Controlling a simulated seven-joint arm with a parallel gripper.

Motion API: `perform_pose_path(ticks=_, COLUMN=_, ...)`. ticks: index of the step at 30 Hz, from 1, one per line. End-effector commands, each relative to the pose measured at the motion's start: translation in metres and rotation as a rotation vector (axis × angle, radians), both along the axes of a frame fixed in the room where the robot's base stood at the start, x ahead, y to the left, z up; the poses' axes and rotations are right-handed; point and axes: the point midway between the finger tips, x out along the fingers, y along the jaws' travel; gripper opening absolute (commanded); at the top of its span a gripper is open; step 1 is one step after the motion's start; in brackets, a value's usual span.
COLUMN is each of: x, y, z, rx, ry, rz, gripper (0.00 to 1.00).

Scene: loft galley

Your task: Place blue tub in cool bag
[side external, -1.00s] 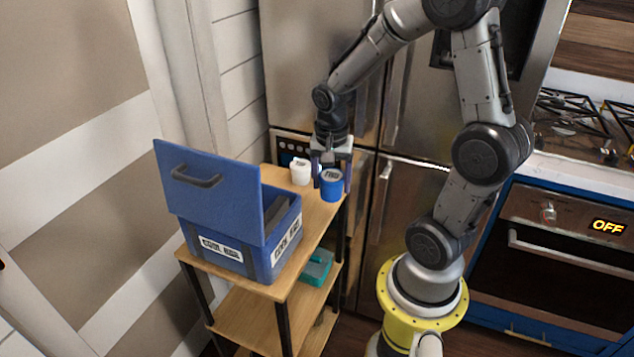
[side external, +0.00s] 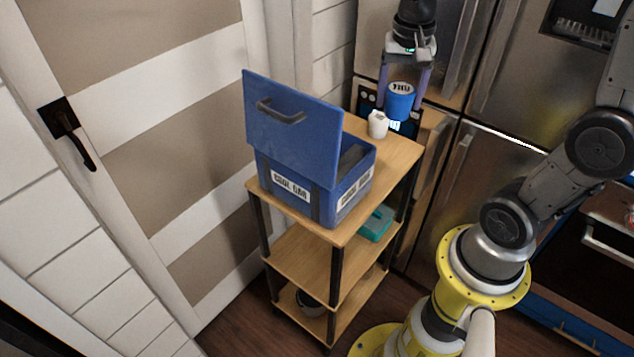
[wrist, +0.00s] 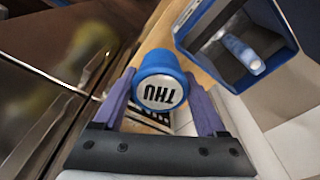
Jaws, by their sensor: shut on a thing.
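The blue tub (side external: 400,100) has a white lid label and hangs in the air above the back end of the shelf top. My gripper (side external: 405,88) is shut on it, one finger on each side. In the wrist view the tub (wrist: 160,82) sits between the purple fingers, its label reading THU. The blue cool bag (side external: 318,205) stands on the shelf top to the left, its lid (side external: 290,125) raised. In the wrist view the open cool bag (wrist: 200,40) is at upper right, with a blue and white item inside.
A white tub (side external: 378,124) stands on the wooden shelf top (side external: 398,165) behind the cool bag. A teal box (side external: 375,223) lies on the middle shelf and a dark bowl (side external: 308,303) on the lowest. The steel fridge (side external: 510,110) is close on the right.

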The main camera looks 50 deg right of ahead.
Motion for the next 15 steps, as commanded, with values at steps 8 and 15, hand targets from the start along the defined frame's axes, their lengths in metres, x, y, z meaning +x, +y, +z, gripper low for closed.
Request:
perform_pose_path(ticks=8, x=0.075, y=0.061, z=0.067, rx=0.001, ry=-0.001, rz=0.287, gripper=0.09)
perform_pose_path(ticks=15, x=0.091, y=0.091, z=0.069, rx=0.001, ry=0.003, rz=0.370, gripper=0.09)
